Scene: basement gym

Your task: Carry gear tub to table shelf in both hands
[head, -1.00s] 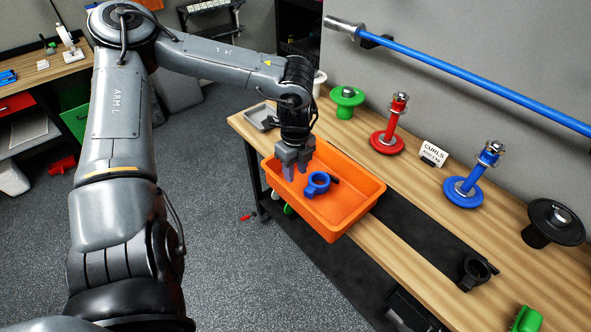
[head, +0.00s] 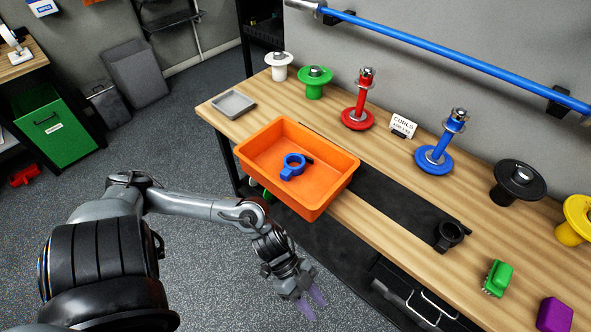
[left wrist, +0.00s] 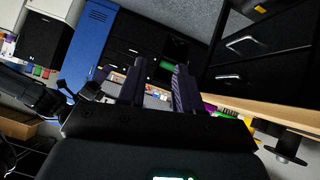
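The orange gear tub (head: 330,190) sits on the wooden table (head: 400,235), its front side at or over the front edge. A blue ring-shaped clamp (head: 292,172) lies inside it, with a small black piece beside it. The dark lower shelf (head: 300,232) shows partly under the tabletop. My left gripper (head: 312,300) is in front of the table, below and right of the tub, touching nothing. Its purple fingers stand apart and empty; they also show in the left wrist view (left wrist: 159,85). I cannot make out my right gripper in either view.
A grey tray (head: 233,104) lies at the table's left end. Weight posts, including red (head: 358,110) and blue (head: 437,155), line the back around a CURLS card (head: 403,125). Open floor lies left.

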